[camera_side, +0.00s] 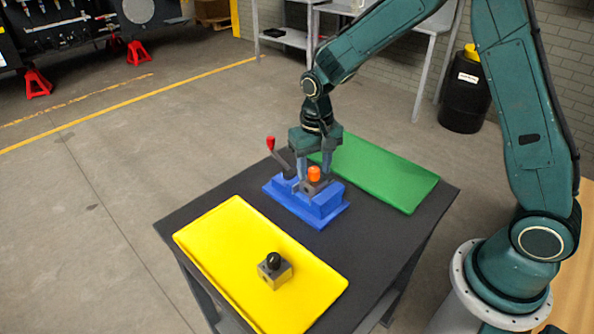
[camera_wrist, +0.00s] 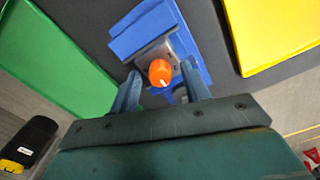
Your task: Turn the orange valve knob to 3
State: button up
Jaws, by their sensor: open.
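The orange valve knob (camera_side: 314,173) sits on a grey block on top of the blue fixture (camera_side: 320,208) in the middle of the table. In the wrist view the knob (camera_wrist: 160,72) shows a short white mark on its lower edge, but no number can be read. My gripper (camera_side: 314,178) points down over the fixture. Its two blue fingers are open, one on each side of the knob. In the wrist view my gripper (camera_wrist: 161,76) has visible gaps between the knob and both fingers.
A red-tipped lever (camera_side: 271,143) rises from the fixture's left end. A yellow tray (camera_side: 215,236) holds a grey block with a black knob (camera_side: 274,261). An empty green tray (camera_side: 385,175) lies behind. Dark table (camera_side: 180,218) surface shows between them.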

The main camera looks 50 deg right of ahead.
aim_at(315, 169)
notch_tip(315, 169, up, 14)
dwell(0.7)
jog(key=shift+f, duration=0.1)
jog(key=s+d+r+n+t, duration=0.1)
jog(key=s+r+t, duration=0.1)
jog(key=s+r, duration=0.35)
jog(key=s+r+n+t, duration=0.1)
jog(key=s+r, duration=0.1)
jog(key=s, duration=0.6)
jog(key=s+d+f+n+t, duration=0.1)
jog(key=s+n+t, duration=0.1)
jog(key=s, duration=0.9)
jog(key=shift+f+t, duration=0.15)
jog(key=shift+t, duration=0.15)
jog(key=shift+c, duration=0.5)
